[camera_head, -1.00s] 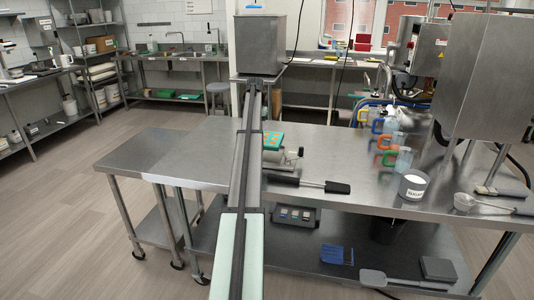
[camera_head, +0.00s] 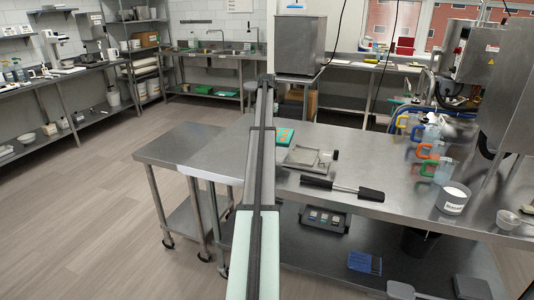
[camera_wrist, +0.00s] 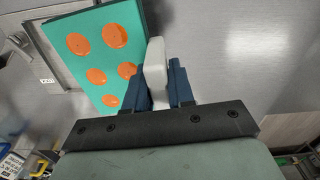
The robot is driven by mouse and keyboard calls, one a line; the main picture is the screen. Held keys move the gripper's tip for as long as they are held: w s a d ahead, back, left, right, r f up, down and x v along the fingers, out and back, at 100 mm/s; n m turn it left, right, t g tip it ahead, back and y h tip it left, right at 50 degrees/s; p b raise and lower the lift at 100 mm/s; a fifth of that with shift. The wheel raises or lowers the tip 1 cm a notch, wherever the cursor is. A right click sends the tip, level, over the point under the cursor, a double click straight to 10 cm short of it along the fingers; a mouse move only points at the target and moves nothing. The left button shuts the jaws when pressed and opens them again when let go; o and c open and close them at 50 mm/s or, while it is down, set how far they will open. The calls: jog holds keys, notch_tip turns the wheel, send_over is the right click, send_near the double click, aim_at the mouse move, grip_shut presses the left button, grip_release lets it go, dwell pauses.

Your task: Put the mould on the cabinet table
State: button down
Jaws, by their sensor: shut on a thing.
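The mould is a teal slab (camera_head: 284,137) with orange rounds, left of a metal frame device in the head view and partly hidden by my arm. In the wrist view the mould (camera_wrist: 98,52) fills the upper left, tilted. My gripper (camera_wrist: 160,80) has dark blue fingers shut on a pale tab at the mould's right edge. The fingertips are hidden behind my arm in the head view. A smaller steel table (camera_head: 185,146) with a bare top adjoins the main table's left end; I cannot tell whether it is the cabinet table.
The metal frame device (camera_head: 308,158) stands on the main steel table (camera_head: 400,200). A black-handled tool (camera_head: 342,188) lies in front of it. Several coloured-handled jugs (camera_head: 428,150) and a labelled white-filled pot (camera_head: 453,199) stand to the right. Open floor (camera_head: 90,200) lies at left.

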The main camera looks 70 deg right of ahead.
jog(key=shift+w+d+m, duration=0.7)
jog(key=shift+w+d, duration=0.4)
jog(key=shift+w, duration=2.9)
jog(key=shift+f, duration=4.45)
jog(key=shift+f, duration=0.1)
jog(key=c, duration=1)
grip_release()
jog(key=shift+o, duration=0.2)
notch_tip(320, 180, up, 12)
